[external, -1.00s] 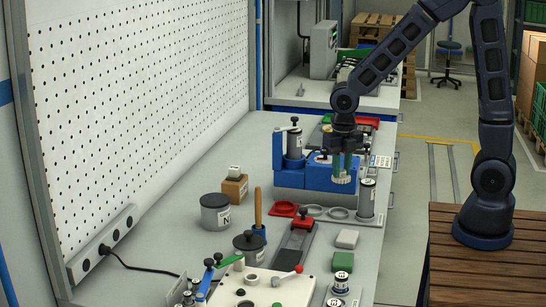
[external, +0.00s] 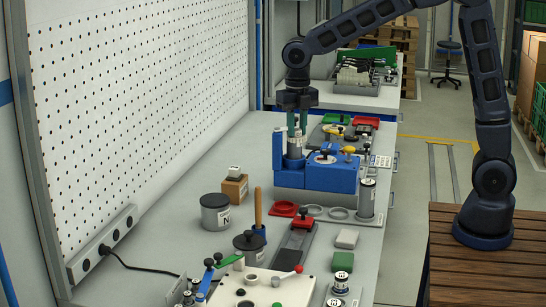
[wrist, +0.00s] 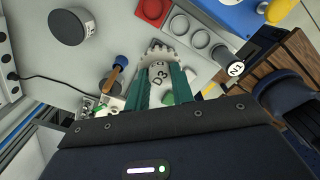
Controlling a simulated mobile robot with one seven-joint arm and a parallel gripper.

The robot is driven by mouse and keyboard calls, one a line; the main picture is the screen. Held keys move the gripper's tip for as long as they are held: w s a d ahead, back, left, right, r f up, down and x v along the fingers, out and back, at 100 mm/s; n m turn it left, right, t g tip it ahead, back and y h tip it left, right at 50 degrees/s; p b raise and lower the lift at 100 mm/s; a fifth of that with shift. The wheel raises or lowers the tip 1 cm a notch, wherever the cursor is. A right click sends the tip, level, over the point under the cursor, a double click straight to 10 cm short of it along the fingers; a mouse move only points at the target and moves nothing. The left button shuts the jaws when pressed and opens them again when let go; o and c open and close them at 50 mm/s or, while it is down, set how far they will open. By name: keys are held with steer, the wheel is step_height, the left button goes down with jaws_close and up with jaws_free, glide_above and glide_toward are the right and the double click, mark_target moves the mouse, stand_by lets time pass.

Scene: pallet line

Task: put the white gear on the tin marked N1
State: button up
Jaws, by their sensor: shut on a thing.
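A slim tin with a dark top (external: 367,197) stands at the stand's near right corner. Its label in the wrist view (wrist: 235,68) begins with N; the second character is hard to read. A wide grey tin (external: 215,213) stands farther left, its label unclear.
The blue stand (external: 330,178) lies right of my gripper. A red dish (external: 284,209) and pale rings (external: 339,213) lie before it. A wooden block (external: 235,188) and a wooden handle (external: 258,208) stand upright to the left.

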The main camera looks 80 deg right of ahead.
step_height(320, 180, up, 4)
glide_above(215, 199)
step_height(215, 199, down, 20)
steer(key=shift+f, duration=0.15)
steer(key=shift+f, duration=0.1)
stand_by(0.4)
steer(key=o, duration=1)
steer(key=shift+c, duration=0.2)
